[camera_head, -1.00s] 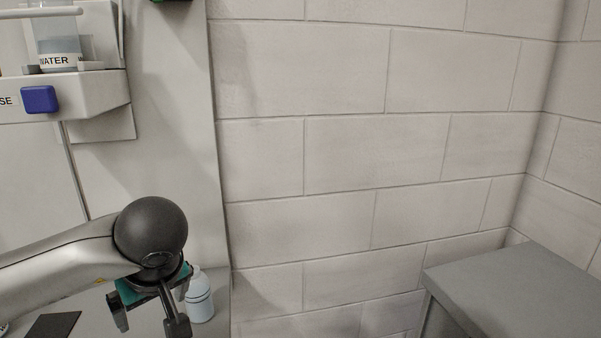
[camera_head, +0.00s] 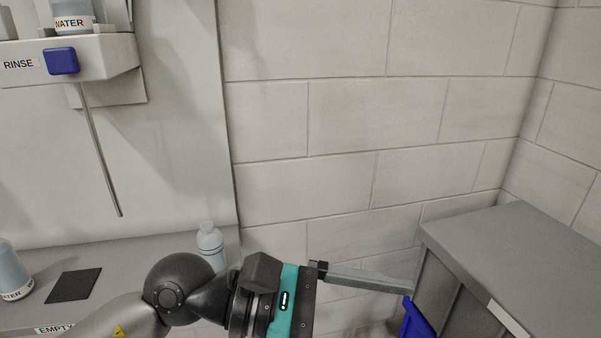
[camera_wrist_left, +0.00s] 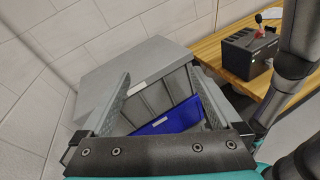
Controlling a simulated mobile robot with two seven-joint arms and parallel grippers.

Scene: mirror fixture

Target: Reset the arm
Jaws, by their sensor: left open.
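My left gripper (camera_head: 408,283) comes in from the left at the bottom of the head view, its fingers pointing right toward a grey cabinet (camera_head: 520,250). In the left wrist view the gripper (camera_wrist_left: 160,88) has its two fingers spread wide with nothing between them. The same cabinet (camera_wrist_left: 145,62) shows beyond the fingers, with a blue bin (camera_wrist_left: 170,118) at its open front. The blue bin (camera_head: 415,322) also shows partly at the bottom of the head view. My right gripper is in neither view.
A pale bottle (camera_head: 210,246) stands on the counter behind my left arm. A dark pad (camera_head: 73,286) and another bottle (camera_head: 12,272) are farther left, below the rinse unit (camera_head: 100,58). A wooden table (camera_wrist_left: 225,45) carries a black box (camera_wrist_left: 248,54).

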